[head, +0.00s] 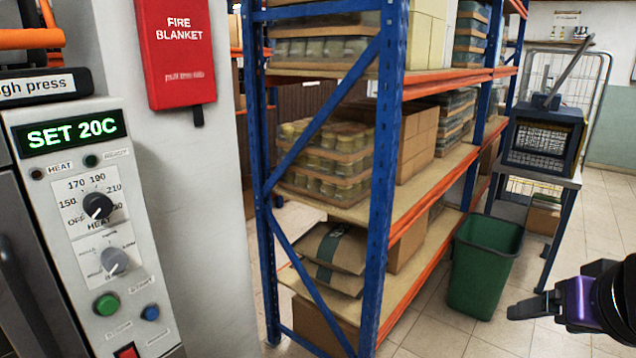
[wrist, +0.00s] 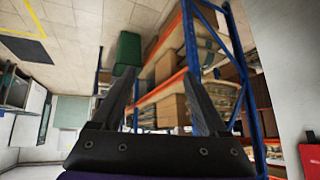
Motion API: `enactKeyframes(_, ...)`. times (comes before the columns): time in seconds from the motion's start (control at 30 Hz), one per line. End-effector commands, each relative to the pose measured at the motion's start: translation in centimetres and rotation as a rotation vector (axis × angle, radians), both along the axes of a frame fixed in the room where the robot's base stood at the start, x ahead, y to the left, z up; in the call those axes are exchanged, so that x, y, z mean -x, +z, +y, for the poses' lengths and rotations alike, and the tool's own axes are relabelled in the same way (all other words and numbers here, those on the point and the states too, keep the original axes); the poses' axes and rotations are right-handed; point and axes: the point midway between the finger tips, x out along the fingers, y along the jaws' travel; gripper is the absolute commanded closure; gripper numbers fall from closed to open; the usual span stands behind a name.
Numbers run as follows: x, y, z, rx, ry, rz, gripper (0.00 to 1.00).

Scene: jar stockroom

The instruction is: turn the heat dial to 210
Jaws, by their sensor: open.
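The heat dial (head: 98,206) is a black knob on the pale control panel (head: 80,250) at the left of the head view. Its scale carries OFF, 150, 170, 190, 210 and a partly covered last mark; 210 is at the upper right. The knob's light mark appears to point lower left, near OFF. The green display (head: 72,132) above reads SET 20C. My gripper (head: 516,310) is at the lower right of the head view, far from the panel. In the wrist view my gripper (wrist: 160,78) has its fingers spread and empty. The dial does not show there.
A grey knob (head: 114,261), a green button (head: 106,304) and a blue button (head: 150,312) sit below the dial. A blue and orange rack (head: 385,180) with jars and boxes stands mid-view. A green bin (head: 484,265) stands beside it. Tiled floor is open at front.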

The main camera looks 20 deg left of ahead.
Motion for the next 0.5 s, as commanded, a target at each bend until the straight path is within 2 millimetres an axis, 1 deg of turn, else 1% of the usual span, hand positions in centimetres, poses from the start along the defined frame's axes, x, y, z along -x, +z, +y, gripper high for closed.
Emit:
enactKeyframes(0.1, -2.0, 1.3, -0.3, -0.025, 0.002, -0.067, 0.23)
enactKeyframes(0.5, -8.2, 5.9, -2.4, -0.09, -0.02, -0.289, 0.23)
